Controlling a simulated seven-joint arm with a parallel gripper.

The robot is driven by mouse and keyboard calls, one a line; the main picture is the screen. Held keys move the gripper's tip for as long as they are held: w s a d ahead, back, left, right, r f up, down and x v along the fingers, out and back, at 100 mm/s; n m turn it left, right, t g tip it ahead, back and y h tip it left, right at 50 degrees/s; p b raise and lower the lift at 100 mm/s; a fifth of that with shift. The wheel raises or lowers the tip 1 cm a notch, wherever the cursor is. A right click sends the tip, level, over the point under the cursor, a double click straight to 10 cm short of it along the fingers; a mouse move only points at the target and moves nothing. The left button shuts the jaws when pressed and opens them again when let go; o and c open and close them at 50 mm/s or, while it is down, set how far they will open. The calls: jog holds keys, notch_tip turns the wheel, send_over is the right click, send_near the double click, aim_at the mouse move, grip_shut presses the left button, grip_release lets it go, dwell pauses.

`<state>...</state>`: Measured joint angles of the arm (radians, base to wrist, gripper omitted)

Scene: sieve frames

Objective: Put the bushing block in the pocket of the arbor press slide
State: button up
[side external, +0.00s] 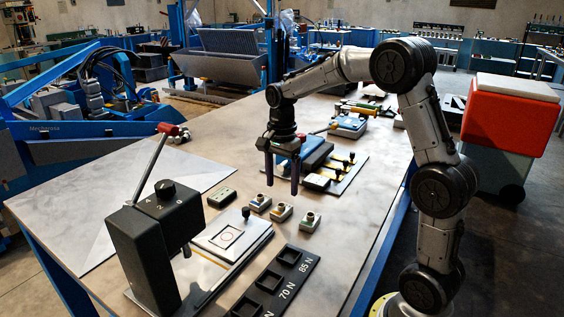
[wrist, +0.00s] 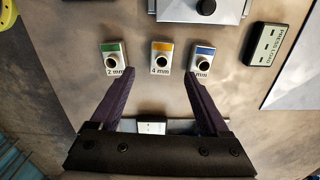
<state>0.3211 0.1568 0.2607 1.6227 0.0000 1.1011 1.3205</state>
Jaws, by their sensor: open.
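Three small grey bushing blocks, each with a dark-holed round bushing, stand in a row. In the wrist view they are green 2 mm (wrist: 115,56), yellow 4 mm (wrist: 162,57) and blue (wrist: 202,60), whose number is hidden by a finger. They also show in the side view as yellow (side external: 281,213), green (side external: 310,221) and blue (side external: 260,202). The arbor press (side external: 158,245) stands at left with its pale slide (side external: 255,242), which has a knob and a red-marked square; pocket depth is unclear. My gripper (side external: 281,176) is open and empty above the table near the blocks; its fingers (wrist: 156,74) point toward them.
A PRESS LOAD box (side external: 221,197) lies beside the blocks. A black rack (side external: 283,268) marked 70 N and 85 N lies in front. A tray (side external: 350,172) with dark and yellow items lies behind my gripper. The table's left part is clear.

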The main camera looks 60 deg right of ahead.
notch_tip(320, 180, up, 6)
jog(key=s+a+r+n+t, duration=0.3)
jog(key=s+a+r+n, duration=0.1)
jog(key=s+a+n, duration=0.5)
jog(key=s+a+f+n+t, duration=0.1)
jog(key=s+n, duration=0.3)
jog(key=s, duration=0.2)
jog(key=s+a+f+n+t, duration=0.1)
jog(key=s+a+f+n, duration=0.1)
jog(key=s+n, duration=0.3)
jog(key=shift+s+a+f, duration=0.25)
jog(key=shift+s, duration=0.3)
jog(key=shift+s+a+f+n+t, duration=0.1)
jog(key=shift+s+f+n+t, duration=0.2)
jog(key=shift+s+f+n, duration=0.1)
jog(key=shift+c, duration=1.3)
jog(key=shift+w+r, duration=0.1)
